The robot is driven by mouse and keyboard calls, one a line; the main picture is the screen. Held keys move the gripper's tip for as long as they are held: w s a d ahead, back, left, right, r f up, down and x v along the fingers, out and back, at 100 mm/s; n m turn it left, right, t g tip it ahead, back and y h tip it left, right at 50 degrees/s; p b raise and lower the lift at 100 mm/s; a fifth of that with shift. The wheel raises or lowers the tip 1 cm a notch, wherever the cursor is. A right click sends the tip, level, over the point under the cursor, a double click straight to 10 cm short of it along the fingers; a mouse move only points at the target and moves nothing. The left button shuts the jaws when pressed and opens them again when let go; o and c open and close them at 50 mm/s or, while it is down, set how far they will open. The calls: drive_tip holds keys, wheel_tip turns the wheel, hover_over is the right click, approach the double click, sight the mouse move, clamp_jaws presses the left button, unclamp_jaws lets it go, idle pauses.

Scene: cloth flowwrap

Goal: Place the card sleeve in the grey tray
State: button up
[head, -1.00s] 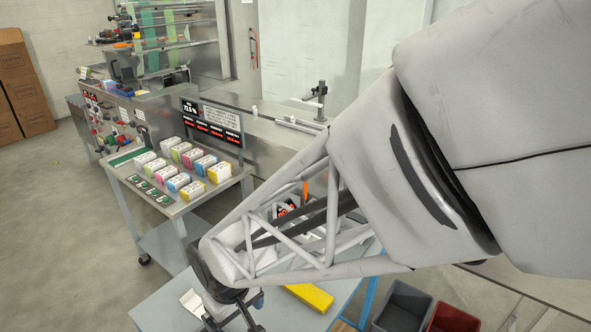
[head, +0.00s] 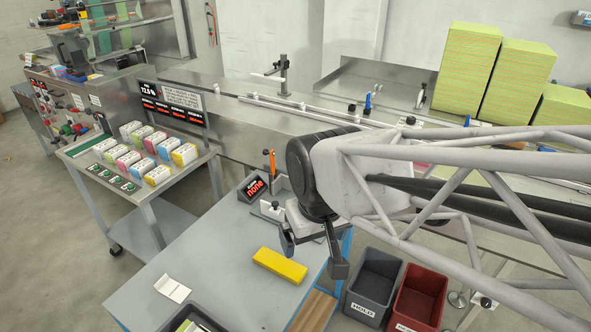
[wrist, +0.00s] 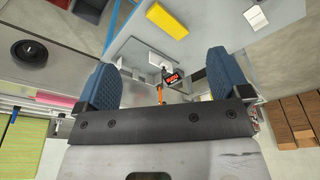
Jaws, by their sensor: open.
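A small flat white piece with a dark line across it (head: 172,288) lies on the grey-blue table; it may be the card sleeve, but I cannot tell for certain. It also shows in the wrist view (wrist: 257,17). A dark grey tray (head: 207,316) is cut off by the bottom edge of the head view. Something pale and green is partly visible inside it. My gripper (head: 312,252) is open, above the table's far right part, well apart from the white piece and the tray. In the wrist view, nothing is between the blue fingers of my gripper (wrist: 160,82).
A yellow block (head: 280,266) lies on the table near my gripper. A small display reading "none" (head: 252,189) stands behind, beside an orange-handled tool (head: 271,163). A grey HOLD bin (head: 371,284) and a red bin (head: 418,296) stand right.

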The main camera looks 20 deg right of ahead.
drive_tip(key=shift+m, duration=0.8)
drive_tip(key=s+d+r, duration=0.1)
drive_tip(key=s+d, duration=0.1)
drive_tip(key=s+d+r, duration=0.1)
drive_tip(key=d, duration=0.1)
drive_tip(key=shift+d+r, duration=0.1)
drive_tip(key=shift+r, duration=0.2)
idle(0.4)
